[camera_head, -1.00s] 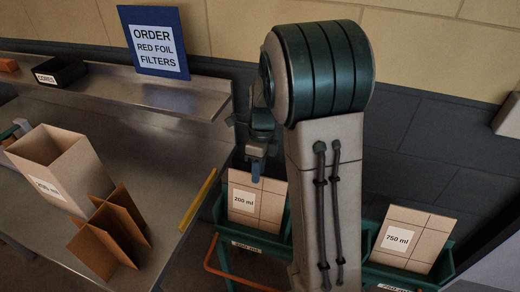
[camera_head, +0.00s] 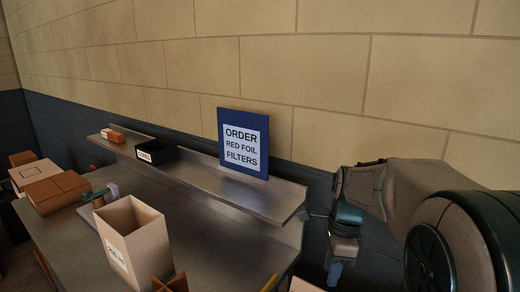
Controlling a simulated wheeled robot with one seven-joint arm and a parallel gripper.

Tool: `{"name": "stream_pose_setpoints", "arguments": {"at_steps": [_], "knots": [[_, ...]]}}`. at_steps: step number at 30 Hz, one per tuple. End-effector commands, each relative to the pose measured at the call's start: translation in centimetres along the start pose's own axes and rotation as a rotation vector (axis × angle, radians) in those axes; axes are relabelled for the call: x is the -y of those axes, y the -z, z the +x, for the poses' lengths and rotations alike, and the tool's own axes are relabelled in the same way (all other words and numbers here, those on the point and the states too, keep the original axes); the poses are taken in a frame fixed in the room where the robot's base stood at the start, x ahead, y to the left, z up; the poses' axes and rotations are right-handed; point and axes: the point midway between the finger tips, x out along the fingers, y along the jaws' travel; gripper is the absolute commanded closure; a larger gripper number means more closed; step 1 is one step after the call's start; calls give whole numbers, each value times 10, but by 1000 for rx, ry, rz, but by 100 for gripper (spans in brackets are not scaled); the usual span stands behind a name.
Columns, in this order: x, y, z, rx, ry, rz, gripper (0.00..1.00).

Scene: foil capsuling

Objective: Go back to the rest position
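My gripper (camera_head: 335,268) hangs at the lower right of the head view, in front of the dark lower wall and right of the shelf's end. It points down, and its blue fingertips look close together; I cannot tell whether they are open or shut. No object shows between them. My arm runs from it to the right edge of the view. The order sign (camera_head: 243,143) reads "ORDER RED FOIL FILTERS" and stands upright on the raised shelf, left of my gripper.
The metal shelf (camera_head: 225,187) carries a black bin (camera_head: 158,152) and a small orange box (camera_head: 113,136). Below, the steel bench (camera_head: 205,243) holds an open cardboard box (camera_head: 137,243), with brown dividers (camera_head: 172,284) beside it. Closed cartons (camera_head: 57,191) lie at the left.

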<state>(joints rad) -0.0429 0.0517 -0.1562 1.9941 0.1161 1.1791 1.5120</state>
Motion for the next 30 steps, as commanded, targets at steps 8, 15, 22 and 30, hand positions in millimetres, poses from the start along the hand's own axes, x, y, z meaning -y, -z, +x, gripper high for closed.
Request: {"name": "stream_pose_setpoints", "arguments": {"at_steps": [8, 15, 22, 30], "knots": [[-59, -5, -7, -58, 119, -637, 68], [-105, -6, 0, -179, 186, -1182, 68], [-134, -5, 11, -300, 201, -1561, 68], [-142, -4, 15, -342, 197, -1679, 68]]}}
